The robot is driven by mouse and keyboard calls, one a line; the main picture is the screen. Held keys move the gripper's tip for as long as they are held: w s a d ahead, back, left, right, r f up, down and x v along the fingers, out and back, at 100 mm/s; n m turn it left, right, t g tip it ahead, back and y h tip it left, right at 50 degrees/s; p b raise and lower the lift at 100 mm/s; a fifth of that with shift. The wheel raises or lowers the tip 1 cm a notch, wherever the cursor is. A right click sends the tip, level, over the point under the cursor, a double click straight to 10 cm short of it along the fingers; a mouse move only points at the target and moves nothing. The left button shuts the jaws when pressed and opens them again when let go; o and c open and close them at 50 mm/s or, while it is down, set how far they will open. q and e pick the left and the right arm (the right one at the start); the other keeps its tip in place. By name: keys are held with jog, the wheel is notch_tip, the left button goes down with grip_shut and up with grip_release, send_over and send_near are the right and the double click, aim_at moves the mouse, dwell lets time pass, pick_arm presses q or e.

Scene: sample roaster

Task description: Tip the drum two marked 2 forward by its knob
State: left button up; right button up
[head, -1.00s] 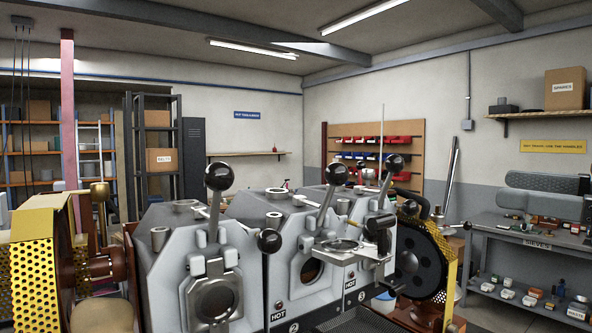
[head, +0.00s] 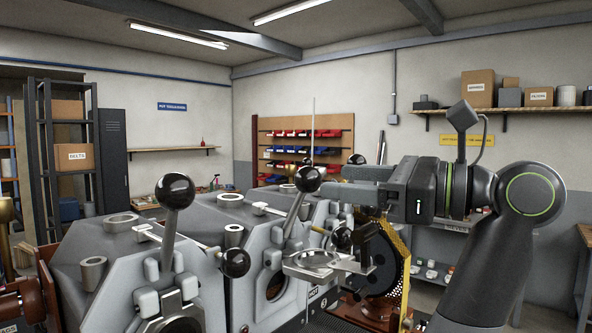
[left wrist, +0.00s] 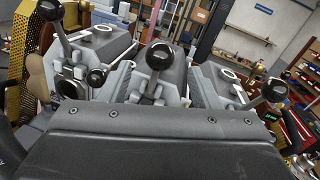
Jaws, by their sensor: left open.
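Three roaster drums with black ball knobs on levers stand in a row. The middle drum (head: 222,222) has its knob (head: 307,180) on a lever standing up, leaning slightly right; its number plate is out of the picture. My left gripper (head: 332,181) comes in from the right in the head view, open, fingers pointing left, tips close to the right of this knob. I cannot tell whether they touch it. In the left wrist view the middle knob (left wrist: 160,55) is ahead of the dark gripper body, which hides the fingers. My right gripper is not in view.
Neighbouring levers carry a near knob (head: 175,190) and a far knob (head: 357,160). Another black ball (head: 235,262) sits low between the first two drums. A metal tray (head: 318,259) juts out below the gripper. A yellow guard (head: 397,248) stands to the right.

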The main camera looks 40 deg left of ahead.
aim_at(298, 177)
pick_arm(q)
jog(key=a, duration=0.2)
jog(key=a+p, duration=0.1)
jog(key=a, duration=0.2)
jog(key=a+p, duration=0.1)
jog(key=a, duration=0.1)
jog(key=shift+s+a, duration=0.25)
jog(key=shift+s, duration=0.1)
jog(key=shift+a, duration=0.4)
